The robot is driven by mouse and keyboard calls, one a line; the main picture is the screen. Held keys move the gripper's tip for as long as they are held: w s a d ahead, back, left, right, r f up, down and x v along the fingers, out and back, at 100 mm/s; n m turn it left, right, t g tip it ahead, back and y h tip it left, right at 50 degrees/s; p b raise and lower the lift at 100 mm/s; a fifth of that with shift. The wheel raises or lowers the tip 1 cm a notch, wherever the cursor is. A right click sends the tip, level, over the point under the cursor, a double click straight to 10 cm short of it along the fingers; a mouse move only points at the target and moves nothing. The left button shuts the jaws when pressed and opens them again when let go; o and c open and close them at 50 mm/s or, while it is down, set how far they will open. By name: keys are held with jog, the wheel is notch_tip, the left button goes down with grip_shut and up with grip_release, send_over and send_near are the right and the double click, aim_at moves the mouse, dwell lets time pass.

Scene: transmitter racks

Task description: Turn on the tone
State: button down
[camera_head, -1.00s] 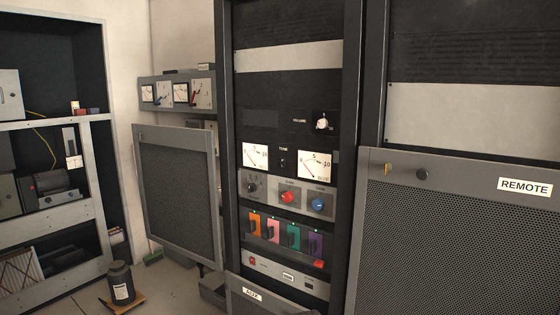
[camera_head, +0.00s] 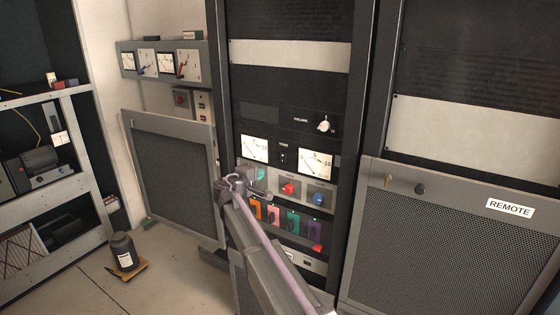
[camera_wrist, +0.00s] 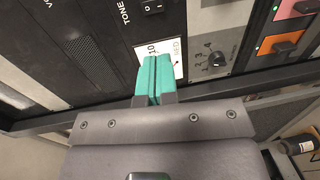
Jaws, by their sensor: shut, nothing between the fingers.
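In the wrist view the fingertips (camera_wrist: 158,60) overlap the left meter (camera_wrist: 168,50), apart from the switch.
A volume knob (camera_head: 325,124) is above the right meter (camera_head: 316,163). Red (camera_head: 289,188) and blue (camera_head: 319,197) knobs and several coloured switches lie below. A mesh panel (camera_head: 175,180) stands open at left.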

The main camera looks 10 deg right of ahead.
jog(key=b, duration=0.2)
send_near(282, 161)
jog(key=x, duration=0.7)
jog(key=shift+w+d, duration=0.2)
jog(key=shift+w, duration=0.05)
